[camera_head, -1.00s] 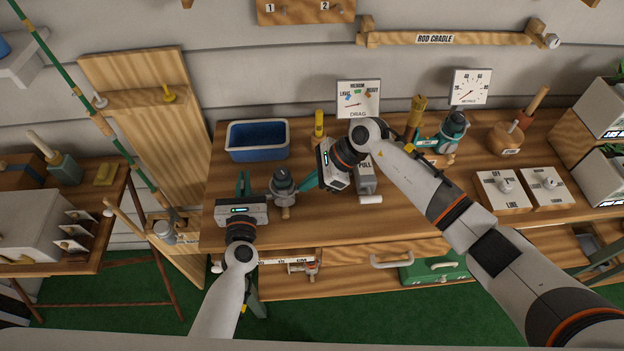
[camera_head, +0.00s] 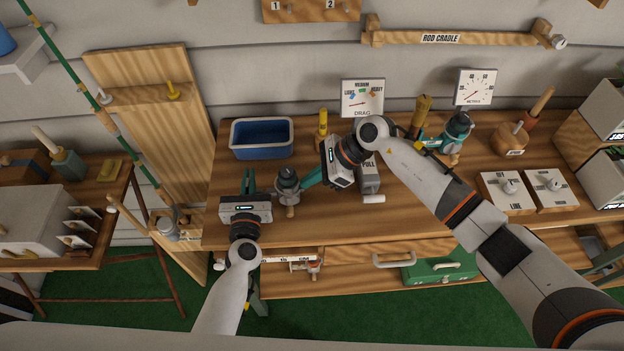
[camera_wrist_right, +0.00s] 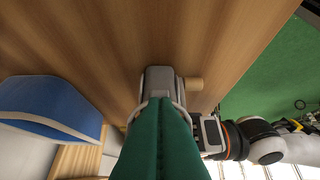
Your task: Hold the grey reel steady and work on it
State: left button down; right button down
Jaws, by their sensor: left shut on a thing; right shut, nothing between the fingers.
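The grey reel (camera_head: 288,188) stands on the wooden bench, with a dark top and a small light wooden knob on its near side. It also shows from close up in the right wrist view (camera_wrist_right: 160,82), partly covered by the green fingers. My left gripper (camera_head: 249,182) is at the reel's left side, shut on it; the exact contact is hard to see. My right gripper (camera_head: 308,179) comes in from the right, its green fingers shut with nothing between them. Their tips are at or very near the reel; touching cannot be told.
A blue tray (camera_head: 262,138) stands behind the reel. The drag gauge (camera_head: 362,97) and a grey pull box (camera_head: 370,178) are to the right, close to my right wrist. A teal reel (camera_head: 456,132) stands further right. Bare bench lies in front of the reel.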

pick_arm(q)
jog(key=shift+a, duration=0.1)
pick_arm(e)
jog(key=d, duration=0.3)
jog(key=d+r, duration=0.1)
jog(key=shift+w+d, duration=0.3)
jog(key=shift+d, duration=0.05)
jog(key=v, duration=0.8)
jog(key=shift+d+r, duration=0.2)
jog(key=shift+r, duration=0.25)
pick_arm(q)
jog(key=c, duration=0.7)
grip_release()
jog(key=shift+o, duration=0.2)
jog(key=shift+s, duration=0.1)
jog(key=shift+s+r+p, duration=0.15)
jog(key=shift+s+r, duration=0.15)
jog(key=shift+s, duration=0.65)
jog(key=shift+s+r+p, duration=0.15)
jog(key=shift+s+r, duration=0.1)
jog(key=shift+s, duration=0.7)
pick_arm(e)
jog(key=shift+r, duration=0.3)
pick_arm(q)
jog(key=shift+o, duration=0.3)
